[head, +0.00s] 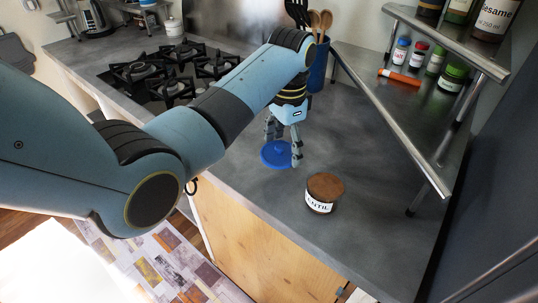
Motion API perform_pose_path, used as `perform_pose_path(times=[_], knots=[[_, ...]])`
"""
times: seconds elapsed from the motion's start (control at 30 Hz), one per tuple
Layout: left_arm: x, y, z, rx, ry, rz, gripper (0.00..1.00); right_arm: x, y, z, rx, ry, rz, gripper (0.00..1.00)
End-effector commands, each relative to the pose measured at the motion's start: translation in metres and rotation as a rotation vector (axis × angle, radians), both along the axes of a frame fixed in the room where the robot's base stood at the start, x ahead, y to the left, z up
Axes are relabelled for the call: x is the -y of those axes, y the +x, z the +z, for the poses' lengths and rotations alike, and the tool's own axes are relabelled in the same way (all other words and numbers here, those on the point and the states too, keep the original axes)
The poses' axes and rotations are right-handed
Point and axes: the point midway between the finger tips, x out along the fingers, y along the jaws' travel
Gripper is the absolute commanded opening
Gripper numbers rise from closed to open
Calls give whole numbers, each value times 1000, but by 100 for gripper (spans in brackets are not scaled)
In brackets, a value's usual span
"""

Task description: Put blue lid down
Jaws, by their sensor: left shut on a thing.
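The blue lid (275,155) is a round disc at or just above the grey counter, near the middle of the head view. I cannot tell whether it touches the counter. My left gripper (283,146) points down over the lid and is shut on it. A jar (318,207) with brown contents and a white label, partly readable as "NTIL", stands open on the counter to the right of and nearer than the lid. My right gripper is not in view.
A gas hob (172,75) lies at the back left. A blue utensil holder (318,70) stands behind my gripper. A metal shelf (400,90) with spice jars overhangs the right side. The counter (370,160) right of the jar is bare.

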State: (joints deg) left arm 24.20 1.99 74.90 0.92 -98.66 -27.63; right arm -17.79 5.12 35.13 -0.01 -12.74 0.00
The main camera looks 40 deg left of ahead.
Motion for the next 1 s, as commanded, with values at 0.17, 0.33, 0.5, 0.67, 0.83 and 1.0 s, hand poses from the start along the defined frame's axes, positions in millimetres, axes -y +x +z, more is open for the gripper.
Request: perform_pose_path(times=[0.17,0.33,0.5,0.67,0.83,1.0], knots=[[-31,0,-18,-1,0,1,65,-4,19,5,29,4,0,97],[-38,0,-29,-1,-3,0,65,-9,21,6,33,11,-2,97],[-37,0,-55,-2,-2,1,65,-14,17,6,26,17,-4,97],[-37,0,-64,1,-2,0,65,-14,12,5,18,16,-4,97],[-37,0,-63,1,-2,0,65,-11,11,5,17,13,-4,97],[-37,0,-66,0,-1,0,85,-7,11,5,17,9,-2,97]])
